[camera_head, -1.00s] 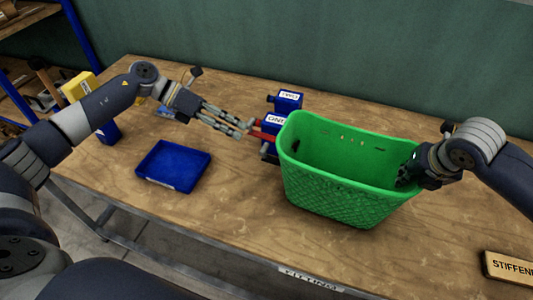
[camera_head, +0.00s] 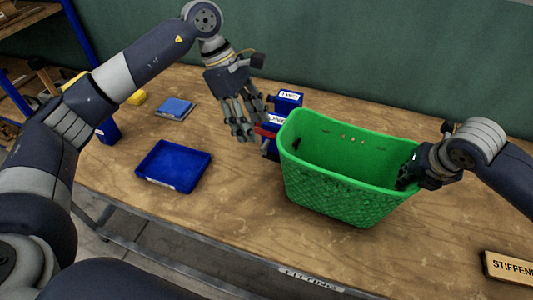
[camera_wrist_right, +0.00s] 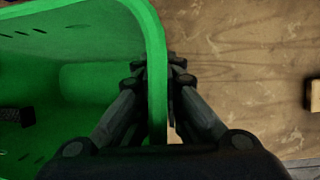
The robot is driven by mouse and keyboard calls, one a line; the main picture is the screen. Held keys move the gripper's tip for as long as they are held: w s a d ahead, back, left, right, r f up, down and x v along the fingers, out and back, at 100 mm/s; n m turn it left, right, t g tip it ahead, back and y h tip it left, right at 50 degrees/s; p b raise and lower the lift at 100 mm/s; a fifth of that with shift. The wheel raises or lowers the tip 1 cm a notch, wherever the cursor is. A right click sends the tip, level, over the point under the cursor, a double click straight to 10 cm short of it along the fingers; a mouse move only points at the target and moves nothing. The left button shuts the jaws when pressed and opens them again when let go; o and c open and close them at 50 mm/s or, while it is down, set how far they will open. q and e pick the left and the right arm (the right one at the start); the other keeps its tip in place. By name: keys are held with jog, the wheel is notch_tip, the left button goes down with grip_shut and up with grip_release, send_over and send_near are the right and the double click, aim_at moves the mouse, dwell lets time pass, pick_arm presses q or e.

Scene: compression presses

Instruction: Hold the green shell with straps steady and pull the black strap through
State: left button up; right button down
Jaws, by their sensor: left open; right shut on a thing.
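The green shell (camera_head: 340,196), a basket with a lattice front, stands upright on the workbench. My right gripper (camera_head: 408,174) is shut on its right rim; the right wrist view shows the fingers on both sides of the green wall (camera_wrist_right: 157,75). A dark strap-like piece (camera_wrist_right: 16,116) shows at the shell's far side in the right wrist view, and a small dark spot (camera_head: 296,143) shows inside its left wall in the head view. My left gripper (camera_head: 246,137) is open, fingers pointing down, left of the shell and apart from it. I cannot make out the strap's full run.
Blue bins with white labels (camera_head: 289,97) stand behind the shell's left end, with a red item beside them. A "STIFFENE…" block (camera_head: 510,268) sits at front right. The bench front is clear.

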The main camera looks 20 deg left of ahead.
aim_at(265, 150)
pick_arm(q)
jog(key=x, duration=0.8)
jog(key=shift+s+d+f, duration=0.1)
jog(key=shift+d+f, duration=0.15)
jog(key=shift+d, duration=0.1)
grip_shut()
